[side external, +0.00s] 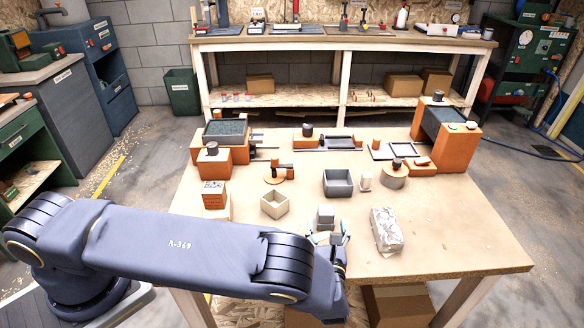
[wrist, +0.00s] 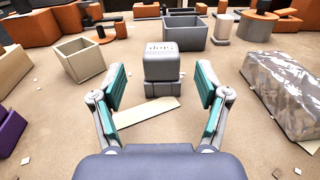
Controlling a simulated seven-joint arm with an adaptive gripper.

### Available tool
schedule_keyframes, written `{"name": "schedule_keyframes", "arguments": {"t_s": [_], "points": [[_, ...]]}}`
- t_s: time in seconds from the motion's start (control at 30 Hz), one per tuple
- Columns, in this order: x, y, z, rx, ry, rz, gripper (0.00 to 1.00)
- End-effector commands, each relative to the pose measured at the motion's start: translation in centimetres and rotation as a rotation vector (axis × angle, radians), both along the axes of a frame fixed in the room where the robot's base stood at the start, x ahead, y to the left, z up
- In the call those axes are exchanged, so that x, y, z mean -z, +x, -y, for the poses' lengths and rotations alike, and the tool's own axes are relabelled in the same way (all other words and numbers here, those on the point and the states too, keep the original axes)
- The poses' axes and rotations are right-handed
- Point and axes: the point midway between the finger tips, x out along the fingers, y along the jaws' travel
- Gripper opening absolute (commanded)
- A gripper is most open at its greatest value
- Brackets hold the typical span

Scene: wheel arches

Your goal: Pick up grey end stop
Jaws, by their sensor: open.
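The grey end stop (side external: 326,214) stands upright on the wooden table near its front edge. In the wrist view the end stop (wrist: 161,66) is a rounded grey block with dark lettering on top and a wider base, straight ahead between the fingers. My gripper (side external: 329,235) is low over the table on the near side of the stop. In the wrist view my gripper (wrist: 162,84) is open and empty, with teal pads on either side of the stop's line and no visible contact. A flat pale strip (wrist: 146,117) lies in front of the stop.
A wrapped package (side external: 387,230) lies to the right of the stop. An open beige box (side external: 275,204) is to the left, and a grey bin (side external: 338,184) and white cylinder (side external: 365,184) stand behind. Orange fixtures line the back of the table (side external: 470,240).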

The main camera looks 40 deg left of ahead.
Motion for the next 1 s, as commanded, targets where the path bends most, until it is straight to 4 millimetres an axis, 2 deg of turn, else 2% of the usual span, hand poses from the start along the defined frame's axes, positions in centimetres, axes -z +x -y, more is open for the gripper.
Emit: {"name": "schedule_keyframes", "arguments": {"t_s": [0.33, 0.63, 1.0], "points": [[0.1, 3.6, -3.1, -0.002, -0.002, 0.001, 0.75], [0.0, 4.0, -3.3, 0.000, -0.001, 0.001, 0.74], [0.0, 4.0, -3.3, 0.000, -0.001, 0.001, 0.35]]}}
